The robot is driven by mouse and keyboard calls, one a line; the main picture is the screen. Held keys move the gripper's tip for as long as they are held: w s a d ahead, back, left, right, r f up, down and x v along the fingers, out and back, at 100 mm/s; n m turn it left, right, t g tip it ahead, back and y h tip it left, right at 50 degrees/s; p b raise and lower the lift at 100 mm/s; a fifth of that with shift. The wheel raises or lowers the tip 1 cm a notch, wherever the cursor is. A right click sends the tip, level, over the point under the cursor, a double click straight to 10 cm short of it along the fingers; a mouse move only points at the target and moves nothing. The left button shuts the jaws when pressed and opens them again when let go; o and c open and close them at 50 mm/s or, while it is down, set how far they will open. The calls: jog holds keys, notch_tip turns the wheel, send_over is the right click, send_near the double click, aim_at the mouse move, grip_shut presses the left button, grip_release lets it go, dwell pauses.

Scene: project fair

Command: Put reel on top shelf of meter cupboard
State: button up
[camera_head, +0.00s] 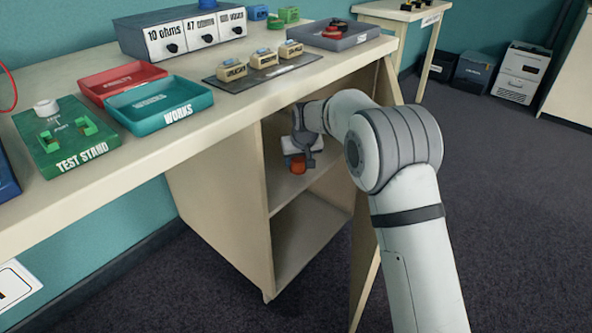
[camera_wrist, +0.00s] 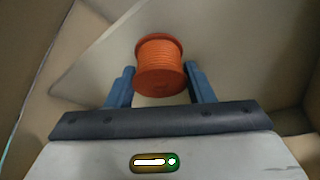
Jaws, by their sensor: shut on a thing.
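The orange-red reel (camera_wrist: 160,68) is between the two blue fingers of my gripper (camera_wrist: 160,85) in the wrist view, and the fingers are shut on it. In the head view the reel (camera_head: 298,164) shows small and orange below my gripper (camera_head: 297,158), inside the upper compartment of the open cupboard under the table. The cupboard (camera_head: 262,215) has a top shelf (camera_head: 283,186) and a lower compartment. The reel is at or just above the top shelf; I cannot tell if it touches. My arm reaches in through the cupboard's open front.
The table edge (camera_head: 190,147) overhangs the cupboard. A cupboard door (camera_head: 366,262) stands open beside my arm.

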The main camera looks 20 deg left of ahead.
aim_at(300, 160)
notch_tip(300, 160, down, 4)
jog(key=shift+r+b, duration=0.15)
jog(key=shift+b, duration=1.1)
jog(key=shift+r, duration=0.1)
jog(key=shift+w, duration=0.1)
jog(key=o, duration=1)
jog(key=shift+o, duration=0.2)
jog(key=p+v, duration=0.3)
jog(key=v, duration=0.3)
jog(key=shift+r, duration=0.15)
jog(key=s+d+f+p, duration=0.1)
jog(key=s+d+p, duration=0.2)
jog(key=s+d, duration=0.3)
jog(key=s, duration=0.3)
jog(key=shift+s+d, duration=0.25)
jog(key=shift+s, duration=0.1)
